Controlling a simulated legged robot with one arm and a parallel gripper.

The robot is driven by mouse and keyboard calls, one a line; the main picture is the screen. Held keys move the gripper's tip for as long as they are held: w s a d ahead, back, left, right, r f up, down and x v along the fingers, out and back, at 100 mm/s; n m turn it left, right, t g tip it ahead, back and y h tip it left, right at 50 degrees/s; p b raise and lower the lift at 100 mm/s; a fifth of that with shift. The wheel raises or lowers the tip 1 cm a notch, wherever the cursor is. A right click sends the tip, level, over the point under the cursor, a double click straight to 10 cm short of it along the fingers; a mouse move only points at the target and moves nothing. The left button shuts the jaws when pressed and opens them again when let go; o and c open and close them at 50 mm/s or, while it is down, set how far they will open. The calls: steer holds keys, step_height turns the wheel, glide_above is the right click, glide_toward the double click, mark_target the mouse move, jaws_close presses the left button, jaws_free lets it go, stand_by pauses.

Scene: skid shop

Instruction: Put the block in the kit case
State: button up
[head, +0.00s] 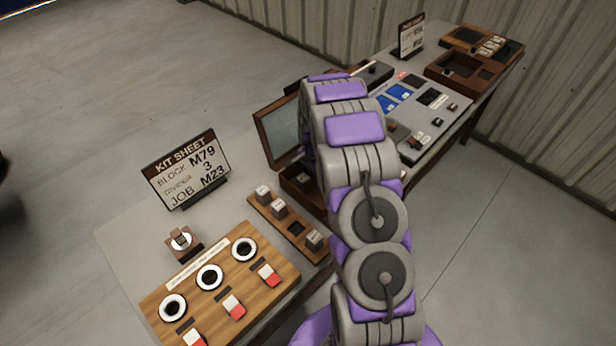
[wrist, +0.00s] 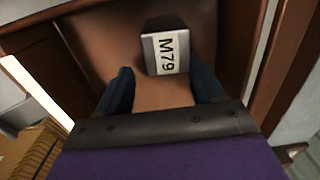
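The block (wrist: 165,53), grey with a white label reading M79, sits on the brown floor inside a brown-walled compartment in the wrist view. My gripper (wrist: 163,85) is open; its two dark blue fingers stand apart, with a clear gap between the left finger and the block. The right finger is close to the block; I cannot tell whether they touch. In the head view the kit case (head: 293,190) is a brown box with its lid (head: 279,132) raised, partly hidden behind my arm. My gripper is hidden there.
A kit sheet sign (head: 187,168) reads block M79, divider 3, job M23. A wooden rack (head: 270,222) holds blocks and has an empty slot. A wooden panel (head: 222,290) with dials and red-white switches is at the front. A grey panel (head: 432,120) and brown trays lie further back.

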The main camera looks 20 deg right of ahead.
mark_target(304, 178)
steer(key=a, duration=0.1)
steer(key=a+r, duration=0.1)
steer(key=a, duration=0.1)
steer(key=shift+a+r, duration=0.1)
steer(key=shift+a, duration=0.05)
step_height(304, 178, up, 14)
steer(key=s+p, duration=0.1)
steer(key=p, duration=0.2)
steer(key=s+a+r+n, duration=0.3)
steer(key=s+r, duration=0.2)
steer(key=s, duration=0.2)
steer(key=s+a+r+n, duration=0.35)
steer(key=s+r, duration=0.25)
steer(key=s, duration=0.2)
steer(key=s+a+r+n+g, duration=0.1)
steer(key=s+a+r+n, duration=0.1)
steer(key=s, duration=1)
steer(key=s+a+r+n, duration=0.1)
steer(key=s+a+n, duration=0.4)
steer(key=s, duration=0.7)
steer(key=shift+s+a+r+g, duration=0.15)
steer(key=shift+a+r+g, duration=0.25)
